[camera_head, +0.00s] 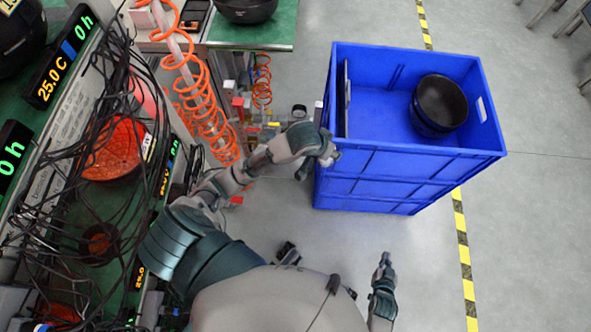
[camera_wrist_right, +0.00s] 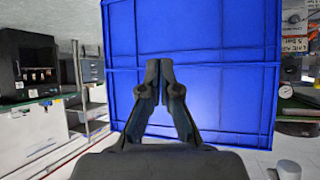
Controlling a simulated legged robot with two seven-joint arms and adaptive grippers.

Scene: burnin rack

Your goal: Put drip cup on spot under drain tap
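No object can be clearly identified as the drip cup. A black round bowl (camera_head: 440,105) sits inside the blue crate, and a small dark-rimmed round thing (camera_head: 299,111) is left of the crate. A small grey cylinder (camera_wrist_right: 288,170) shows at the lower right of the right wrist view. I cannot make out the drain tap or its spot. My right gripper (camera_head: 385,262) is low, in front of the crate, apart from it; its fingertips (camera_wrist_right: 160,68) meet with nothing between them. My left arm reaches to the crate's left side; its gripper (camera_head: 328,156) is too unclear to read.
The tall blue crate (camera_head: 400,165) stands on the grey floor. At left is a rack with tangled black cables (camera_head: 90,165), green displays and orange coiled hoses (camera_head: 205,110). Another black bowl (camera_head: 246,8) is on the green-topped bench.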

